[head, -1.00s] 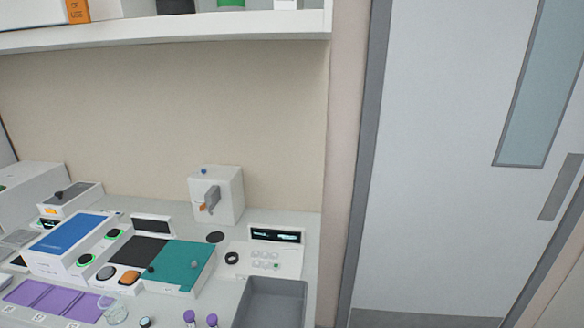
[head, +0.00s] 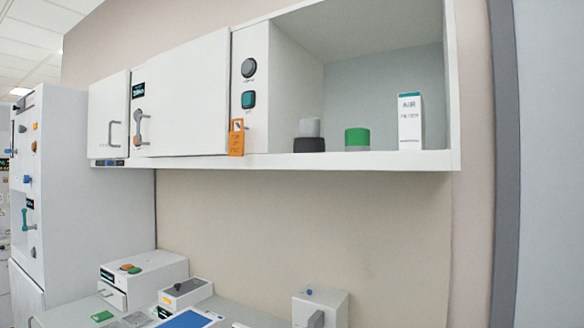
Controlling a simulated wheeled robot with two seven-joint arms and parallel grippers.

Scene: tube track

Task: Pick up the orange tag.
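The orange tag (head: 236,138) hangs on the front of a white panel of the wall cabinet, near the middle of the head view. It has a hole at its top and dark lettering that I cannot fully read. Neither of my grippers shows in the head view.
Closed cabinet doors (head: 190,100) are to the left. A bench with devices (head: 150,272) lies below.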

